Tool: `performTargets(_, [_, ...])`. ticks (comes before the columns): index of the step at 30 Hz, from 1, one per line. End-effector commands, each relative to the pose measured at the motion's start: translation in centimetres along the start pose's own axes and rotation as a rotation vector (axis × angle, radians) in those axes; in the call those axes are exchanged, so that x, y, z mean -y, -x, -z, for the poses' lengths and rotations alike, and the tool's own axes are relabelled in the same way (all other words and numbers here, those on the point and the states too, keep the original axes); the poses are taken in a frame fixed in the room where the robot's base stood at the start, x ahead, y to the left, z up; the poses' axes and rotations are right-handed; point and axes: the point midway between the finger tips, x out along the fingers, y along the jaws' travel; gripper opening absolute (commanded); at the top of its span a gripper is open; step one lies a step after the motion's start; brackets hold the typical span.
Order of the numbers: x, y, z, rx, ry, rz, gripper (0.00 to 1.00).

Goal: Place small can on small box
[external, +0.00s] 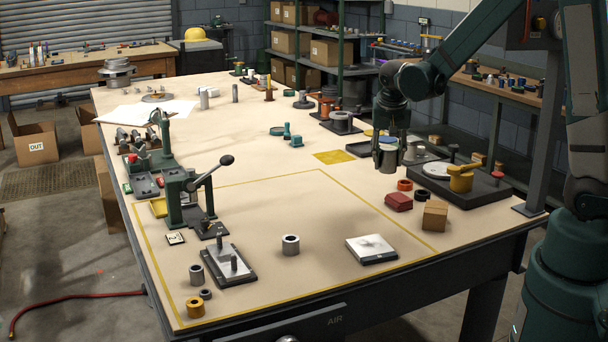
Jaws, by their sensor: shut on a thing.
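My gripper (389,147) points down over the right side of the table. It is shut on a small grey can (388,160), a metallic cylinder held upright between the fingers. The fingers partly cover the can's sides, and I cannot tell how far its bottom is from the table. A small brown cardboard box (435,216) sits on the table at the right, nearer the camera than my gripper and to its right. Its top is bare.
A red block (399,202) sits just left of the box, with an orange ring (405,185) behind it. A dark fixture tray (492,190) stands to the right. A green lever press (183,195) stands at left. The middle of the table is mostly clear.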

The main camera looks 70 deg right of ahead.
Motion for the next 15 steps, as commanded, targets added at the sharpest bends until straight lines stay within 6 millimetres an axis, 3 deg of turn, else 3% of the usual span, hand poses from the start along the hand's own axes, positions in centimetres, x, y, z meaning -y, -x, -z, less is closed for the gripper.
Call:
performTargets(6, [-5.7,1.7,-1.9,-0.003,-0.144,-0.056,0.19])
performTargets(15, [-12.4,3.5,-4.7,-0.017,-0.325,-0.125,0.19])
